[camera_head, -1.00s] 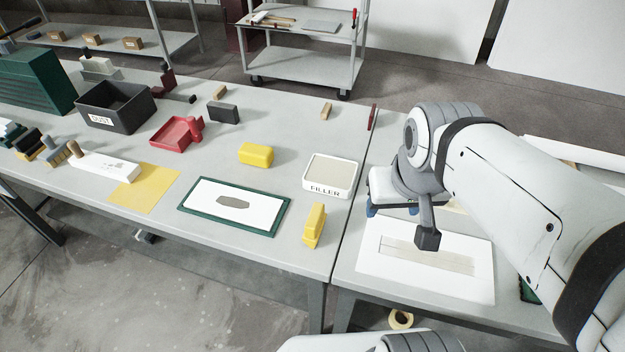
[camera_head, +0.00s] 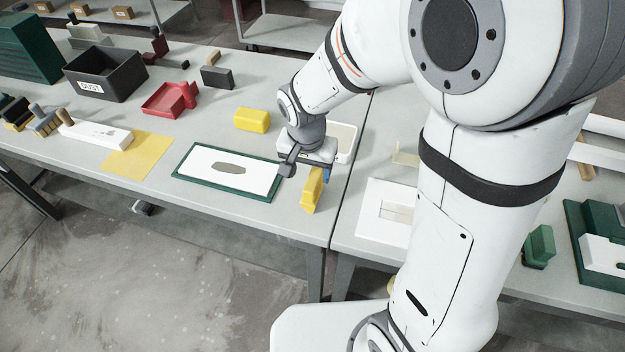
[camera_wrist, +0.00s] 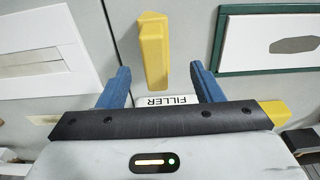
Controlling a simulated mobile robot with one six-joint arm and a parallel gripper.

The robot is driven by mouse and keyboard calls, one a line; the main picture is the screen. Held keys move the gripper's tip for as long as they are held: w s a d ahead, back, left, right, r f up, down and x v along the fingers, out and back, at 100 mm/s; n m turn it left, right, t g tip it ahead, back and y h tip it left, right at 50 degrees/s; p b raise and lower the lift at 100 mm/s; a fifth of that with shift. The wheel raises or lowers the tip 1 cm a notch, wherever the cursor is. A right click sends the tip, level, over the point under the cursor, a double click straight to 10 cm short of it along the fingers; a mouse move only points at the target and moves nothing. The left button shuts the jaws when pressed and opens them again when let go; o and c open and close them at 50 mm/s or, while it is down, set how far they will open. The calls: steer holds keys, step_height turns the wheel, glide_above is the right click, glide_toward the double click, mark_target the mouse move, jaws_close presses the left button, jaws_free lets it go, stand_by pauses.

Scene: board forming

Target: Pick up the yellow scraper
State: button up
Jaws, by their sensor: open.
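The yellow scraper (camera_head: 311,194) stands near the front right corner of the left table, partly covered by my gripper in the head view. In the wrist view the scraper (camera_wrist: 153,52) lies ahead of my fingers, roughly centred between their lines. My gripper (camera_wrist: 160,70) is open, its two blue fingers apart with nothing held. In the head view my gripper (camera_head: 314,173) hangs just above and behind the scraper. Whether the fingers are level with it I cannot tell.
The filler tray (camera_head: 346,139) is close behind, partly hidden by my wrist. A green-edged board (camera_head: 186,179) lies left of the scraper. Another yellow block (camera_head: 252,119) is further back. A white panel (camera_head: 376,214) lies on the right table, beyond the gap.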

steer(key=shift+w+d+f+p, duration=0.15)
steer(key=shift+f+p, duration=0.05)
steer(key=shift+f, duration=1.05)
steer(key=shift+w+d+f+p, duration=0.1)
steer(key=shift+d+f+p, duration=0.1)
steer(key=shift+f, duration=1.1)
steer(key=shift+w+d+f+p, duration=0.15)
steer(key=shift+f+p, duration=0.05)
steer(key=shift+f, duration=1.05)
steer(key=shift+c, duration=0.4)
steer(key=c, duration=1.1)
steer(key=shift+r, duration=0.15)
step_height(320, 180, up, 10)
steer(key=shift+f+b, duration=0.1)
steer(key=shift+b, duration=0.3)
